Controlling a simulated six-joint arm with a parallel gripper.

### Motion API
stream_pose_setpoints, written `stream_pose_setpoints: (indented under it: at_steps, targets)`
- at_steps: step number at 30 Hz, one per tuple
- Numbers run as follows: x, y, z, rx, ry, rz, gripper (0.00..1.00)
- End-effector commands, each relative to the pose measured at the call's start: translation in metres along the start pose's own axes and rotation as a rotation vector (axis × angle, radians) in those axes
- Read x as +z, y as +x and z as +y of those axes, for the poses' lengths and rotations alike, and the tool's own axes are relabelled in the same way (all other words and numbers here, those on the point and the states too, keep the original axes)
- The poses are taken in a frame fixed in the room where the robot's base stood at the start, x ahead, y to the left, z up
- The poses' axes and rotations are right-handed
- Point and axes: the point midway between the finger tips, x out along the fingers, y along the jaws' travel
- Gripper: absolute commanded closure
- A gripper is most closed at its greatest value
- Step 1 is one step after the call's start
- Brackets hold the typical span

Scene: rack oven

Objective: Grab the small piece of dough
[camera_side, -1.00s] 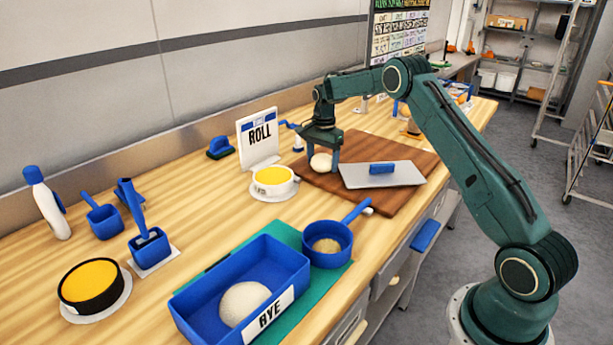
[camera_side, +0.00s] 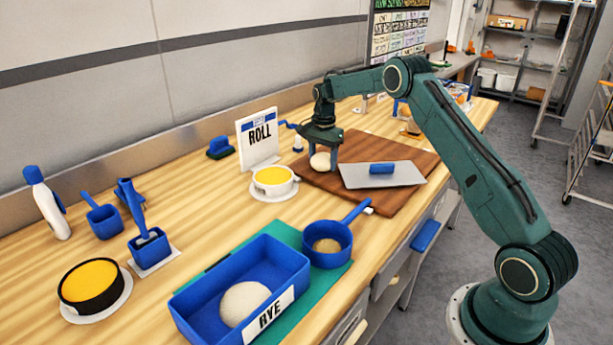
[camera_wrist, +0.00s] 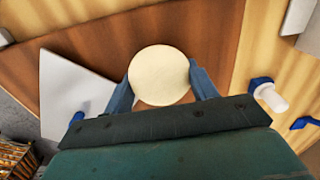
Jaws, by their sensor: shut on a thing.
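The small piece of dough (camera_side: 320,162) is a pale round ball at the wooden board, left of a metal scraper. My gripper (camera_side: 322,157) points down over it and is shut on it. In the wrist view the dough (camera_wrist: 160,76) sits between the two blue fingers of my gripper (camera_wrist: 162,82), one on each side. I cannot tell whether the dough is clear of the board. A larger pale dough (camera_side: 243,304) lies in the blue RYE bin (camera_side: 180,303) at the front.
A white ROLL sign (camera_side: 259,140) and a yellow-filled tub (camera_side: 273,178) stand to the left. A blue pan (camera_side: 328,258) stands in front. Bare table shows at the left middle.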

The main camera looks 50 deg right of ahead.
Motion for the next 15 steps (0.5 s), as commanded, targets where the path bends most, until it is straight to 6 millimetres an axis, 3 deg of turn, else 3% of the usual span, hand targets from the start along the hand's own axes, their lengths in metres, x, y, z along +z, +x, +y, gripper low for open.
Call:
stream_pose_setpoints:
  at_steps: [8, 15]
  targets:
    - [0.0, -0.026, -0.001, -0.005, 0.0, 0.002, 0.7]
    - [-0.001, -0.071, -0.001, -0.006, 0.0, 0.003, 0.7]
